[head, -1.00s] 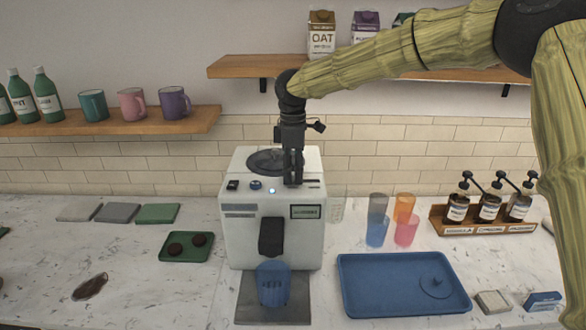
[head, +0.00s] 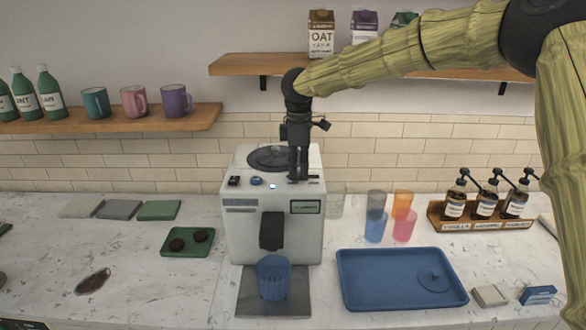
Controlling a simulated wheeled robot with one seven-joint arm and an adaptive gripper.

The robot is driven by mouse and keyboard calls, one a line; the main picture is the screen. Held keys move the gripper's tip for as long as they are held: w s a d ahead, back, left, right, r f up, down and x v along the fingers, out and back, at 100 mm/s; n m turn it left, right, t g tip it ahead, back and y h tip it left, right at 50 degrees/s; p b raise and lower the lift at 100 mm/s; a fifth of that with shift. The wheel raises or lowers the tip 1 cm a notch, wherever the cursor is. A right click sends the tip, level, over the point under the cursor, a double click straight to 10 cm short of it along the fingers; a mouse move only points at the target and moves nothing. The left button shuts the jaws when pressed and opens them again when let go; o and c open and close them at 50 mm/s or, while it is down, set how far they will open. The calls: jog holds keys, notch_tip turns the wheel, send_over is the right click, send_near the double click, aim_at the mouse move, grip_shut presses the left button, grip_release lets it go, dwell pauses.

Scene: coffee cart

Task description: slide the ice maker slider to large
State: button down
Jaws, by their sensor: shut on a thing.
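The white ice maker (head: 242,205) stands on the counter in the middle of the head view. Its slider is on the top front edge at the right, where my fingers hide it. My gripper (head: 298,178) points straight down there, with its fingers closed at the slider track (head: 315,181). It is shut on what appears to be the slider knob. The knob itself and the size marks cannot be made out. A small display (head: 305,207) sits on the front just below the gripper. A blue cup (head: 273,278) stands under the dark spout (head: 271,231).
A blue tray (head: 390,300) and several coloured cups (head: 404,206) lie to the right. A pump bottle rack (head: 481,218) stands farther right. A green tray (head: 187,242) is at the left. Wooden shelves (head: 370,68) hang on the wall behind my arm.

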aim_at(314, 176)
jog(key=d, duration=0.2)
jog(key=d+r, duration=0.1)
jog(key=d, duration=0.1)
jog(key=shift+w+d, duration=0.15)
jog(key=shift+w, duration=0.05)
jog(key=c, duration=1.5)
grip_release()
jog(key=shift+d, duration=0.15)
jog(key=shift+o, duration=0.9)
jog(key=shift+s+d+f, duration=0.1)
jog(key=shift+s, duration=0.1)
jog(key=shift+a+f, duration=0.15)
jog(key=shift+a, duration=0.05)
notch_tip(314, 176, up, 12)
jog(key=shift+d, duration=0.15)
